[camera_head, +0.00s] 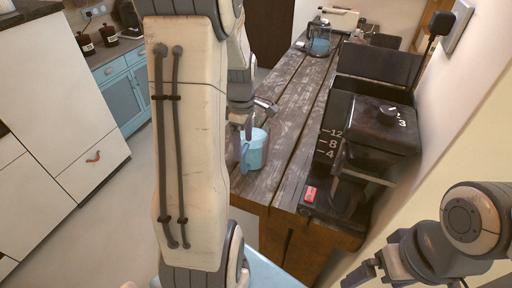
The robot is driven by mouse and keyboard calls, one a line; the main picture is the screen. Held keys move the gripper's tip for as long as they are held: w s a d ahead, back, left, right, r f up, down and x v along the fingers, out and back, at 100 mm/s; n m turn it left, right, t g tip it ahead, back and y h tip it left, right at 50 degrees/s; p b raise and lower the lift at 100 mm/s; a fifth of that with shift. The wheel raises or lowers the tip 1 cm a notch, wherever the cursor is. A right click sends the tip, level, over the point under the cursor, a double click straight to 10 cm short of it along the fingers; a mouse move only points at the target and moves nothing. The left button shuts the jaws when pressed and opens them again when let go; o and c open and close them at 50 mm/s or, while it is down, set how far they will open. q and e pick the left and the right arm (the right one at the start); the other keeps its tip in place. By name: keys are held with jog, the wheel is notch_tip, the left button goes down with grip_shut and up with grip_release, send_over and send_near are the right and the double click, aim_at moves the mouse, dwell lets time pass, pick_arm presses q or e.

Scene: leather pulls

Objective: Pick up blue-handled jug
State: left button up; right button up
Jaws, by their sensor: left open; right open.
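A light-blue jug (256,151) stands on the dark wooden counter (292,130), close to its left edge. Its blue handle appears to be on the left side, and my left arm partly covers the view there. My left gripper (259,119) is open, just above and behind the jug's rim in the picture; I cannot tell whether it touches the jug. My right gripper (372,273) is open and empty at the lower right, away from the jug.
A black coffee machine (381,128) stands on the counter's right side, by the wall. The counter's middle strip is clear.

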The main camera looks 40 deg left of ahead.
aim_at(250, 151)
pick_arm(q)
notch_tip(250, 151, down, 5)
jog(key=shift+f+p, duration=0.2)
jog(key=shift+p, duration=1)
jog(key=shift+f, duration=0.25)
grip_shut()
jog(key=shift+r, duration=0.1)
